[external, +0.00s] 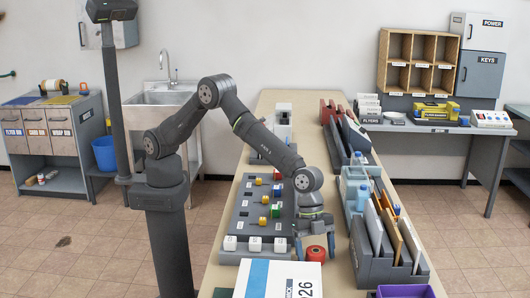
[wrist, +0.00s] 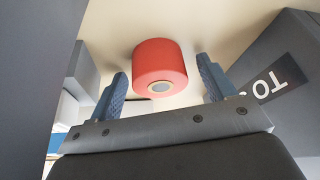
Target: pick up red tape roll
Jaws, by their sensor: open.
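The red tape roll (external: 316,254) stands on the long table, near its front part. In the wrist view the red tape roll (wrist: 160,68) shows as a red cylinder with a pale core, just beyond and between my two blue fingertips. My gripper (external: 316,243) points down over the roll in the external view. In the wrist view my gripper (wrist: 163,85) is open, with one finger on each side of the roll and visible gaps. I see no contact.
A grey sorter with upright folders (external: 385,250) stands close to the right of the roll. A white and blue box (external: 280,280) lies in front. A grey board with coloured knobs (external: 256,210) is to the left. A purple bin (external: 405,291) sits at front right.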

